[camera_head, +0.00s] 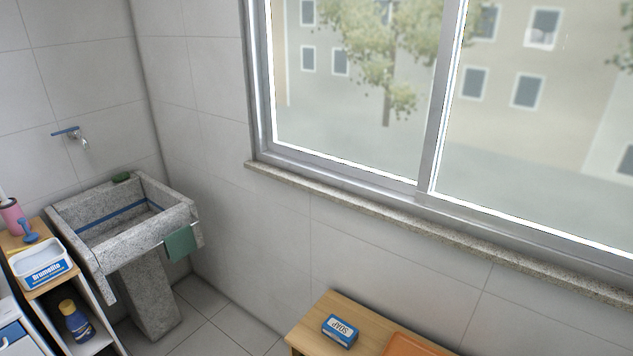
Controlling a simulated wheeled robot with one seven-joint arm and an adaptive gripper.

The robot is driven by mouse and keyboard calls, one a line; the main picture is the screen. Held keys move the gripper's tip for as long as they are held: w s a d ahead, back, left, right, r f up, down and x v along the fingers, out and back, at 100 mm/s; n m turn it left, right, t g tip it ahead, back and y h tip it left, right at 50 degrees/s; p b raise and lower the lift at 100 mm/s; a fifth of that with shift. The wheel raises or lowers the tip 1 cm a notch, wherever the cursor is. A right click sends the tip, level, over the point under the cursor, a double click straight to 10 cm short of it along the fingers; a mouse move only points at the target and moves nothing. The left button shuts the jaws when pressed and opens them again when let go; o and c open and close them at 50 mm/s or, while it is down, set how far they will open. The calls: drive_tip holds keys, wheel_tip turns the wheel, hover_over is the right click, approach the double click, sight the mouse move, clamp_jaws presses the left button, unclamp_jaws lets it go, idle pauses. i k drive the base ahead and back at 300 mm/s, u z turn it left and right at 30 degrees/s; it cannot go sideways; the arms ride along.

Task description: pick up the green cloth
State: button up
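The green cloth (181,244) hangs over the front right edge of the grey stone sink (178,220), in the left half of the head view. It looks flat and hangs straight down, with its lower end free above the floor. What holds it at the top is too small to tell. My gripper is not in view.
A wooden shelf unit (88,297) with a white Brumelito tub (41,270) and a blue bottle (75,320) stands left of the sink. A wooden table (310,335) with a soap box (340,331) and orange tray (412,346) is at the bottom. Floor shows between.

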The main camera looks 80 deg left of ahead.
sight(177, 244)
drive_tip(key=u, duration=4.25)
drive_tip(key=k, duration=0.65)
drive_tip(key=u, duration=0.9)
drive_tip(key=i, duration=1.15)
drive_tip(key=z, duration=0.45)
drive_tip(key=i, duration=0.95)
drive_tip(key=z, duration=1.2)
drive_tip(key=i, duration=0.45)
drive_tip(key=z, duration=0.2)
